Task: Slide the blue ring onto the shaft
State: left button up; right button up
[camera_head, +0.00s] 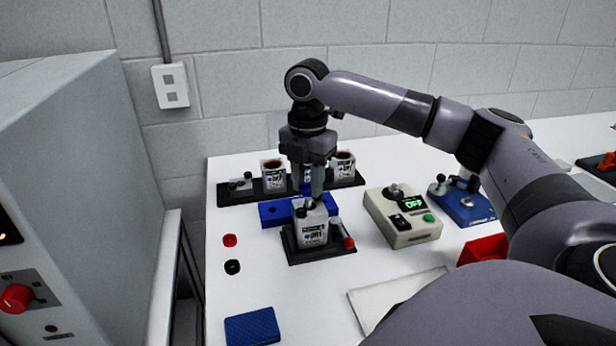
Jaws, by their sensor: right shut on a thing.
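My right gripper (312,193) points straight down, its fingertips at the top of the front servo unit (311,230). It is shut on what looks like the blue ring, which is mostly hidden by the fingers; no blue ring lies loose on the table. The servo is a white, labelled block standing upright on a black base (340,246). Its shaft is at the top, under the fingers, and I cannot tell whether the ring is around it or above it. My left gripper is not in view.
A red ring (230,240) and a black ring (232,267) lie left of the servo. A blue tray (275,214) and a black rack (233,196) with similar servos stand behind. A control box (402,217) is right. A blue pad (251,327) lies in front.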

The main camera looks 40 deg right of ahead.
jog(key=shift+f, duration=1.1)
jog(key=o, duration=1.4)
jog(key=shift+r, duration=3.2)
